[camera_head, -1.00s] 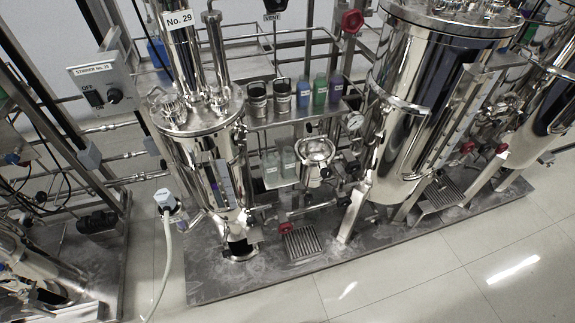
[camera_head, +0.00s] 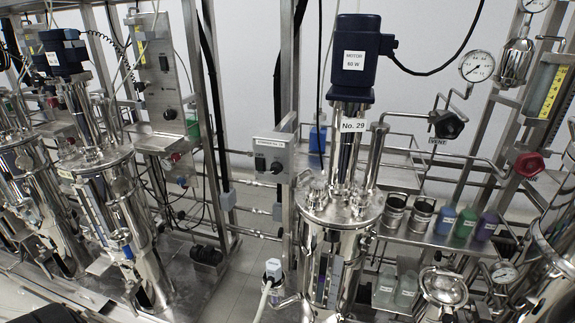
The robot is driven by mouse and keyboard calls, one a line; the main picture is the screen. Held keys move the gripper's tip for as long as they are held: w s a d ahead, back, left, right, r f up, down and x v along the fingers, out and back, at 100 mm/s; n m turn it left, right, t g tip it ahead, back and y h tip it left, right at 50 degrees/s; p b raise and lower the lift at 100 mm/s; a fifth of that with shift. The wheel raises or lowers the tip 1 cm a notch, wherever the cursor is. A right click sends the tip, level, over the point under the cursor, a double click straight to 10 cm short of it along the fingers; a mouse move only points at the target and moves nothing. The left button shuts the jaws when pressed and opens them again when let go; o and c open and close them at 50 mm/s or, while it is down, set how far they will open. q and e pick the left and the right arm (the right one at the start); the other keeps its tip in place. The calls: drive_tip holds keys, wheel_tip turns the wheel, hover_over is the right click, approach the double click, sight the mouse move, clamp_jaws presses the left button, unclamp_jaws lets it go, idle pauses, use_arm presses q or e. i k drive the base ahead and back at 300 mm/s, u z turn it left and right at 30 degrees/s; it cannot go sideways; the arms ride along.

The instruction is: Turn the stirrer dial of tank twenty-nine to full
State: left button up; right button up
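Tank No. 29 (camera_head: 335,215) is a polished steel vessel right of centre, with a dark blue motor (camera_head: 355,58) above it and a "No. 29" label (camera_head: 353,125). A grey stirrer control box (camera_head: 272,158) is mounted on the frame just left of the tank. It carries a black switch (camera_head: 260,163) and a black dial (camera_head: 276,168). The dial's pointer is too small to read. Neither of my grippers is in view.
Another skid with steel tanks (camera_head: 105,200) and a control panel (camera_head: 163,80) stands at the left. Right of tank 29 are a shelf with several bottles (camera_head: 465,224), a pressure gauge (camera_head: 477,66) and a red valve knob (camera_head: 529,165). A white hose plug (camera_head: 272,270) stands low before tank 29.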

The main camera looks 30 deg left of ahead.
sight(277, 168)
drive_tip(key=u, duration=2.35)
drive_tip(key=k, duration=1.25)
drive_tip(key=z, duration=1.85)
drive_tip(key=i, duration=0.5)
drive_tip(key=z, duration=0.05)
